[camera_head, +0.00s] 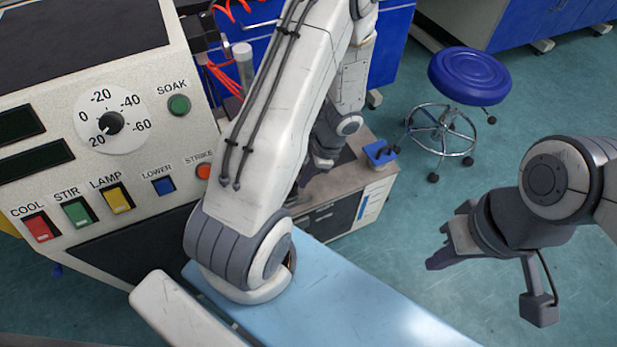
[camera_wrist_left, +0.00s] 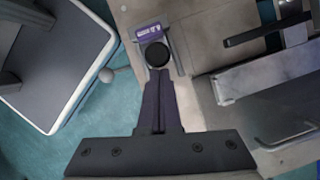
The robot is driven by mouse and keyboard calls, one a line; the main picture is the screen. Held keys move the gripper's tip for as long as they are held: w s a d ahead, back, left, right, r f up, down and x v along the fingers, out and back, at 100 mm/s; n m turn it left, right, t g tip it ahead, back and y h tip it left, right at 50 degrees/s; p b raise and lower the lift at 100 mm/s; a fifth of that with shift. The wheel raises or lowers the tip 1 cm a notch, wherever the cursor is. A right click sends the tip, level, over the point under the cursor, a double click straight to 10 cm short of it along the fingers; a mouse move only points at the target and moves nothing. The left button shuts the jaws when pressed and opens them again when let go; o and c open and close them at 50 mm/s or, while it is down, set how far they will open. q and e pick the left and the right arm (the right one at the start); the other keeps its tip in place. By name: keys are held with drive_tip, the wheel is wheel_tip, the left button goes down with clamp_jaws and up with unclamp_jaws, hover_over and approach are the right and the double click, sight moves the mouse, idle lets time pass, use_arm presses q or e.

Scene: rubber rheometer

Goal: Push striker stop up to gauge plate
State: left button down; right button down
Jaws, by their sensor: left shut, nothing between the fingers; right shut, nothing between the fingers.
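In the left wrist view, my left gripper (camera_wrist_left: 158,76) is shut and empty, fingertips right at the near side of a round black-topped part (camera_wrist_left: 157,54). Whether they touch it I cannot tell. The part sits in a grey bracket, close to a small purple labelled block (camera_wrist_left: 150,31). Which of these is the striker stop and which the gauge plate is not clear. In the head view, my left gripper (camera_head: 308,178) is low over the grey bench, partly hidden by my arm. My right gripper (camera_head: 440,256) is shut and empty, in the air at the right.
A control panel (camera_head: 140,190) with a dial and coloured buttons stands at the left. The grey bench top (camera_head: 345,178) carries a small blue box (camera_head: 380,152). A blue stool (camera_head: 469,75) stands behind. In the wrist view, metal apparatus (camera_wrist_left: 270,85) lies right of the fingers.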

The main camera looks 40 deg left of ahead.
use_arm(q)
drive_tip(key=shift+s+a, duration=0.1)
drive_tip(key=shift+s, duration=0.15)
drive_tip(key=shift+w, duration=0.1)
drive_tip(key=w+d+p, duration=0.2)
drive_tip(key=w+d, duration=0.1)
drive_tip(key=shift+d+r, duration=0.1)
drive_tip(key=shift+r, duration=0.1)
drive_tip(key=p+v, duration=0.3)
drive_tip(key=v, duration=0.6)
drive_tip(key=shift+w+r, duration=0.2)
drive_tip(key=shift+r, duration=0.05)
drive_tip(key=shift+d, duration=0.2)
